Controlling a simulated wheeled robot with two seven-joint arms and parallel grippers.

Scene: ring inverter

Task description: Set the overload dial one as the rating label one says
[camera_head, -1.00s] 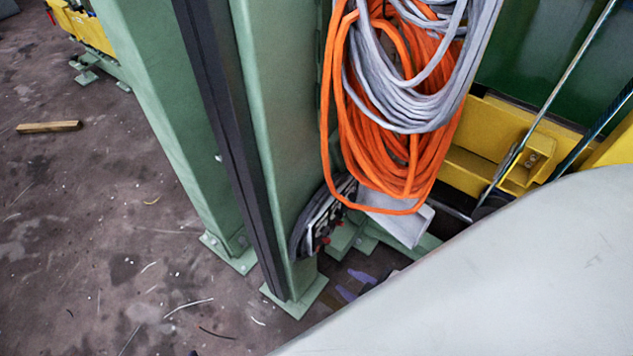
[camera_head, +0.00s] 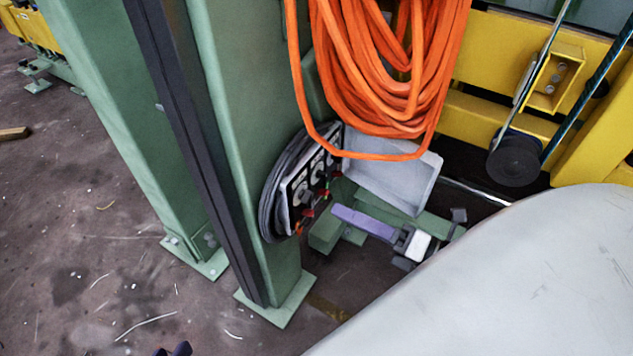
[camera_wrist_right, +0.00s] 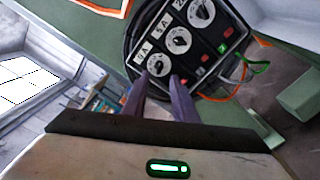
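An open control box with a row of dials (camera_head: 303,193) is mounted low on the green post, and it is larger in the right wrist view. There, the lowest dial (camera_wrist_right: 157,65), middle dial (camera_wrist_right: 179,40) and top dial (camera_wrist_right: 201,12) are white with black knobs. Rating labels sit beside them; the middle label (camera_wrist_right: 162,25) seems to read 5 A. My left gripper (camera_head: 172,350) barely shows at the bottom edge.
Orange cable coils (camera_head: 385,80) hang just above the box. A grey box lid (camera_head: 390,175) stands open to its right. Green posts (camera_head: 225,110) rise on the left, and yellow beams (camera_head: 510,55) lie behind. Open floor (camera_head: 70,220) is at the left.

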